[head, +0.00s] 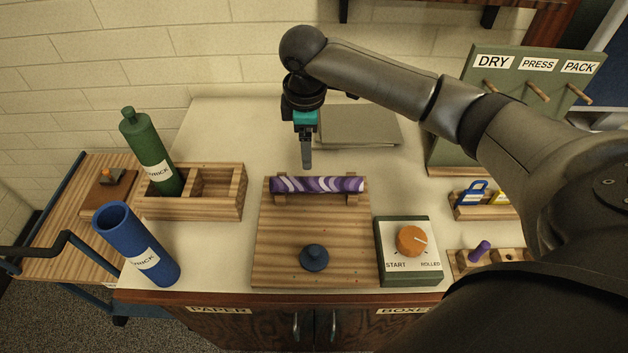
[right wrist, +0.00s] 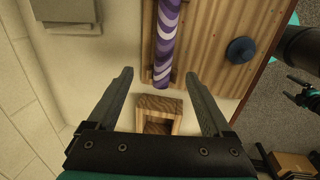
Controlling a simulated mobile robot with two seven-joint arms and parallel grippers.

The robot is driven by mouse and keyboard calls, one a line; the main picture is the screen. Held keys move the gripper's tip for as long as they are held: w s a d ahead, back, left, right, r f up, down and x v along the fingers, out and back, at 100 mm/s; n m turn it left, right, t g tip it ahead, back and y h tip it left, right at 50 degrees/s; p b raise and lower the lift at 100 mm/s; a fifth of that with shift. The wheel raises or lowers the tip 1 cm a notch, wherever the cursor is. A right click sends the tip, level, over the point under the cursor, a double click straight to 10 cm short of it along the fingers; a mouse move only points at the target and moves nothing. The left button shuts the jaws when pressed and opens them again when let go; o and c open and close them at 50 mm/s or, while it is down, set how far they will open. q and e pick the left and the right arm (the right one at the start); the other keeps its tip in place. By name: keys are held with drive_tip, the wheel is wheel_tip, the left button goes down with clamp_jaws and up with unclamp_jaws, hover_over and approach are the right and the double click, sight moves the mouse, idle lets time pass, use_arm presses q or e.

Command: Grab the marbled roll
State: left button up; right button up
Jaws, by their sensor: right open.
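The marbled roll (head: 316,185) is purple and white and lies across two small wooden rests at the back of a wooden board (head: 270,260). My right gripper (head: 307,165) is above and just behind the roll in the head view, pointing down, apart from it. In the right wrist view my right gripper (right wrist: 165,95) is open and empty, and the marbled roll (right wrist: 166,40) lies ahead of its fingertips. The near end of the roll is close to the gap between the fingers.
A dark blue knob (head: 314,257) stands on the board's front. A dial box (head: 409,250) is at its right, a wooden two-part box (head: 222,190) with a green bottle (head: 152,150) at its left. A grey slab (head: 358,125) lies behind.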

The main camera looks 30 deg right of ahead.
sight(309, 181)
drive_tip(key=f, duration=0.5)
drive_tip(key=w+f+b, duration=0.1)
drive_tip(key=f, duration=0.2)
drive_tip(key=shift+d+f, duration=0.2)
drive_tip(key=shift+d, duration=0.05)
wheel_tip(309, 181, down, 4)
drive_tip(key=shift+s+f+b, duration=0.1)
drive_tip(key=shift+b, duration=0.2)
drive_tip(key=shift+f, duration=0.55)
drive_tip(key=shift+c, duration=0.4)
clamp_jaws()
